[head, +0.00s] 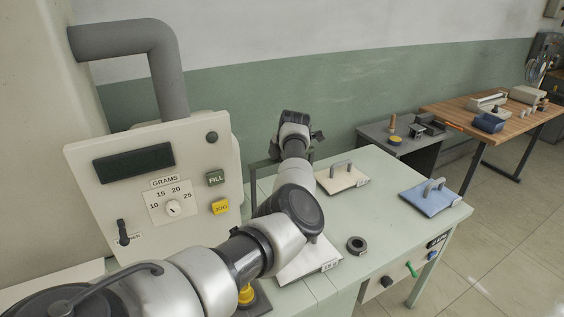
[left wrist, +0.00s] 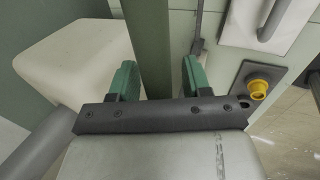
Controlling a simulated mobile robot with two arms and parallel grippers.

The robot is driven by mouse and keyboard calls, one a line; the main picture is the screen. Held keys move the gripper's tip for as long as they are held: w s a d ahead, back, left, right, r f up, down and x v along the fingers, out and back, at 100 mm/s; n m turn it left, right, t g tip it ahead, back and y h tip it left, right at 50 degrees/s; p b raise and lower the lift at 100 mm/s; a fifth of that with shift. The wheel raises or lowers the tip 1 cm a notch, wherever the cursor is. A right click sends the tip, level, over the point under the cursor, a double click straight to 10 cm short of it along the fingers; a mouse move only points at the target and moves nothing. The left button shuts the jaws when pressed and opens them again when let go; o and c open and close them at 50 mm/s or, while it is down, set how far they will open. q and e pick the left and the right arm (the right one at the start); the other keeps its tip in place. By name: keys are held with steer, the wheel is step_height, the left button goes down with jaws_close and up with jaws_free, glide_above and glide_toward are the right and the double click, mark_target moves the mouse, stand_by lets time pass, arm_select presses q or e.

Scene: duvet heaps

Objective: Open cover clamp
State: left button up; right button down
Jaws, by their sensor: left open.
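My left arm reaches in from the bottom left of the head view, and its gripper (head: 295,125) is above the far side of the pale green table. In the left wrist view the green fingers of my left gripper (left wrist: 160,80) stand apart. A grey-green upright bar (left wrist: 148,45) shows between them; I cannot tell whether they touch it. A dark frame (head: 257,172) is partly hidden behind my arm. I cannot make out for certain which part is the cover clamp. My right gripper is not in view.
A machine panel (head: 120,180) with dial and buttons stands left. The table (head: 395,215) carries a cream handled plate (head: 342,180), a blue one (head: 430,200), a white one (head: 308,264) and a black ring (head: 357,245). A yellow button (left wrist: 260,87) is right of my gripper.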

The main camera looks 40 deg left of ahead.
arm_select(q)
steer(key=b+v, duration=0.3)
steer(key=v, duration=0.8)
steer(key=shift+f, duration=0.15)
stand_by(0.4)
